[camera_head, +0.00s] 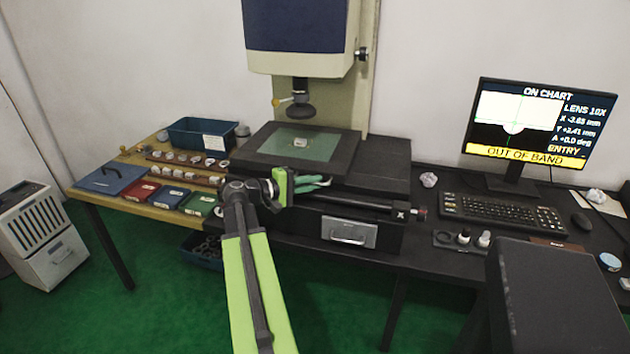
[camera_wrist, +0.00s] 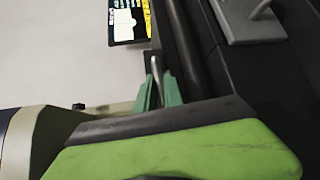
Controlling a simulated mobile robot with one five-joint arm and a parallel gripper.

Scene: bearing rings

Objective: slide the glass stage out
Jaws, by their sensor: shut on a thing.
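The glass stage (camera_head: 318,152) is a greenish pane set in a dark frame under the measuring machine's lens. A small pale ring (camera_head: 300,142) lies on the glass. My gripper (camera_head: 325,181) is at the front edge of the dark stage block, left of its middle. In the wrist view my gripper (camera_wrist: 158,88) has its green fingers shut on a thin grey handle (camera_wrist: 154,66).
A drawer with a metal pull (camera_head: 348,232) is below the stage. The monitor (camera_head: 535,125) reads "OUT OF BAND", with the keyboard (camera_head: 505,211) below. Coloured boxes, a blue bin (camera_head: 200,133) and rows of rings are on the left. A dark block (camera_head: 555,290) stands front right.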

